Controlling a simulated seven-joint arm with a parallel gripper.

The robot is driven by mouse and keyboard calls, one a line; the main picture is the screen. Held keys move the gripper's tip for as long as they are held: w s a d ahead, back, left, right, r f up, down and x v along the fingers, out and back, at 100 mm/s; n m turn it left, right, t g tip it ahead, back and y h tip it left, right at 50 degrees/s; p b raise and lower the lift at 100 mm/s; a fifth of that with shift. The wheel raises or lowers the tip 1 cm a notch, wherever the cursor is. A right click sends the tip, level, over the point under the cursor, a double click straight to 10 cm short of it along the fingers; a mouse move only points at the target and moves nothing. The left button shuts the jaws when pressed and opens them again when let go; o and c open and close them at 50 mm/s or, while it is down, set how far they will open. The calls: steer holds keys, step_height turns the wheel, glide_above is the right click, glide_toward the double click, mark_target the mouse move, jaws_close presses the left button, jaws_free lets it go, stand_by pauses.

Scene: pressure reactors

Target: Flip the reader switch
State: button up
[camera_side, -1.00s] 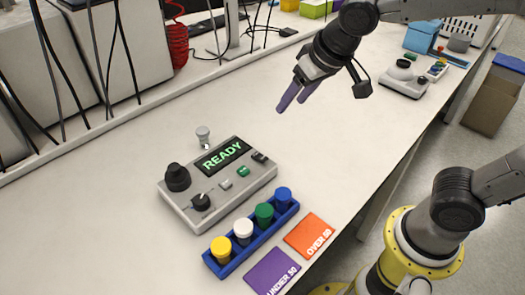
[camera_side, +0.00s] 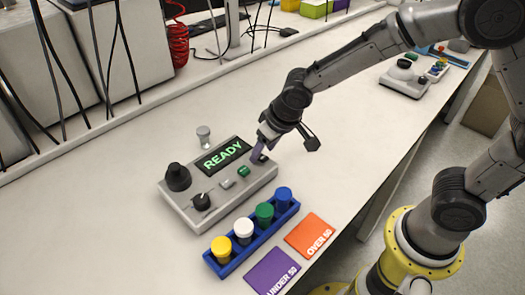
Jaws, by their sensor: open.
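The reader (camera_side: 218,190) is a grey box on the bench with a lit screen (camera_side: 222,157) that says READY. A small dark switch sits at its right end, now mostly hidden by my gripper. A green button (camera_side: 244,171), a light button (camera_side: 228,184) and dark knobs (camera_side: 178,177) are also on the reader.
A blue rack (camera_side: 253,240) with several capped vials stands in front of the reader. A purple UNDER 50 card (camera_side: 271,273) and an orange OVER 50 card (camera_side: 310,235) lie to its right. A small clear vial (camera_side: 204,137) stands behind the reader.

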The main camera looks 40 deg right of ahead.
steer(key=shift+x, duration=0.8)
steer(key=shift+c, duration=0.3)
steer(key=shift+r, duration=0.1)
jaws_close()
